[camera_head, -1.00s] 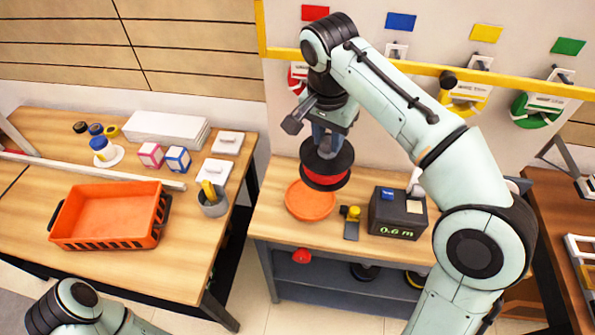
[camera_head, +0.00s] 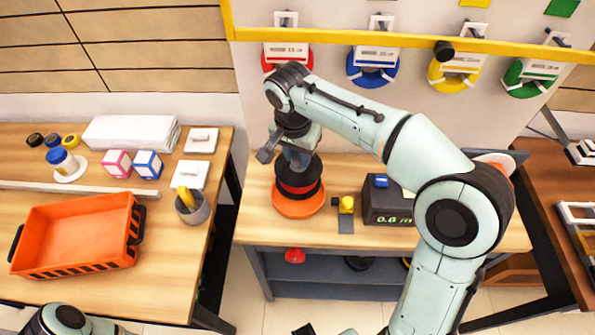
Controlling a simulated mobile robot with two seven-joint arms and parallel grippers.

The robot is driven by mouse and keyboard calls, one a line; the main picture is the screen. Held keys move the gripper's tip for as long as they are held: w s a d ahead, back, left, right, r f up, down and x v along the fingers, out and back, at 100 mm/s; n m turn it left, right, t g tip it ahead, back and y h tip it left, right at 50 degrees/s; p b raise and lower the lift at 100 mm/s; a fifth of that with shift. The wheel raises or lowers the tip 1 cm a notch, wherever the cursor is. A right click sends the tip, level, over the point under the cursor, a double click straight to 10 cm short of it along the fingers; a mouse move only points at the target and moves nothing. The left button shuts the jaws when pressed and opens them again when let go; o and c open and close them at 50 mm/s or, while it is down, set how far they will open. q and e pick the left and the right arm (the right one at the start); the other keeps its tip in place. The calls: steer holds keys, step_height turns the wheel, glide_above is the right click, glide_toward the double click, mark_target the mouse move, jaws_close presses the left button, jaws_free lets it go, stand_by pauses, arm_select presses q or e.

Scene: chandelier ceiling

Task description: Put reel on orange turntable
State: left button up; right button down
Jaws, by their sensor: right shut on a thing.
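The reel (camera_head: 299,188), black with a red winding, is at the orange turntable (camera_head: 298,208) on the middle table. It looks upright and low over the disc, covering most of it; I cannot tell whether it touches. My right gripper (camera_head: 298,163) is above the reel and shut on its upper part; the fingertips are mostly hidden by the wrist and reel. Of my left arm only a link shows at the bottom left; its gripper is not in view.
Right of the turntable are a small yellow-topped device (camera_head: 346,207) and a dark box with a display (camera_head: 388,205). Coloured coils hang on the wall behind, such as the blue one (camera_head: 372,72). An orange crate (camera_head: 75,236) and a grey cup (camera_head: 193,208) stand on the left table.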

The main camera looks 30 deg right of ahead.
mark_target(298, 168)
arm_select(q)
steer(key=shift+s+f+b, duration=0.2)
steer(key=shift+f+b, duration=0.15)
steer(key=shift+f, duration=0.15)
arm_select(e)
steer(key=shift+f, duration=2.7)
steer(key=shift+f, duration=0.1)
steer(key=c, duration=1.2)
jaws_free()
steer(key=shift+f, duration=0.15)
steer(key=shift+c, duration=0.2)
steer(key=o, duration=0.4)
arm_select(q)
steer(key=shift+s+f, duration=0.1)
arm_select(e)
steer(key=shift+r, duration=0.25)
arm_select(q)
steer(key=r+p, duration=0.1)
steer(key=w+r+p, duration=0.1)
steer(key=shift+w+r, duration=0.25)
steer(key=shift+r, duration=0.05)
arm_select(e)
steer(key=r, duration=0.4)
steer(key=a+r, duration=0.1)
steer(key=r, duration=0.3)
steer(key=s+r, duration=0.1)
steer(key=r, duration=0.2)
steer(key=shift+a+r, duration=0.25)
steer(key=shift+r, duration=0.15)
